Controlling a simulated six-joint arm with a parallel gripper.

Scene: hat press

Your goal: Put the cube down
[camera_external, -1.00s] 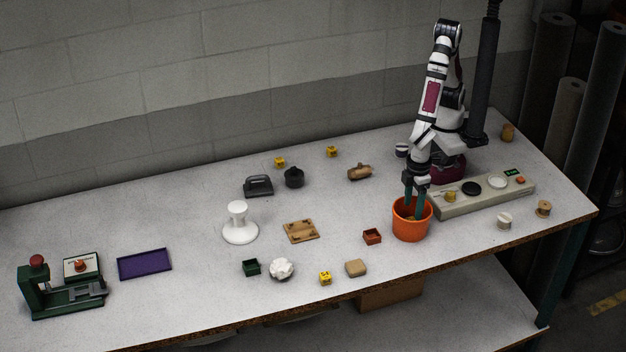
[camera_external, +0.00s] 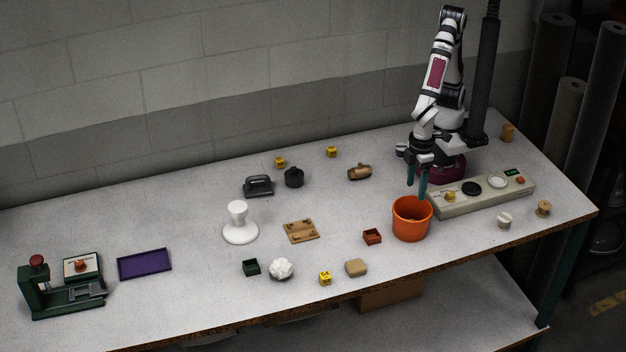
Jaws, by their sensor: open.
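My gripper (camera_external: 416,190) is open, with two teal fingers pointing down just above the rim of the orange bucket (camera_external: 412,222). Nothing shows between the fingers. The inside of the bucket is mostly hidden by its wall, so I cannot tell what lies in it. Three small yellow cubes are on the table: one at the back (camera_external: 280,162), one at the back further right (camera_external: 331,152), and one near the front edge (camera_external: 325,278). My gripper is apart from all three.
A control panel (camera_external: 460,204) with knobs stands right of the bucket. A white stand (camera_external: 240,228), a wooden plate (camera_external: 301,231), a purple tray (camera_external: 145,264) and a green press (camera_external: 50,290) are further left.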

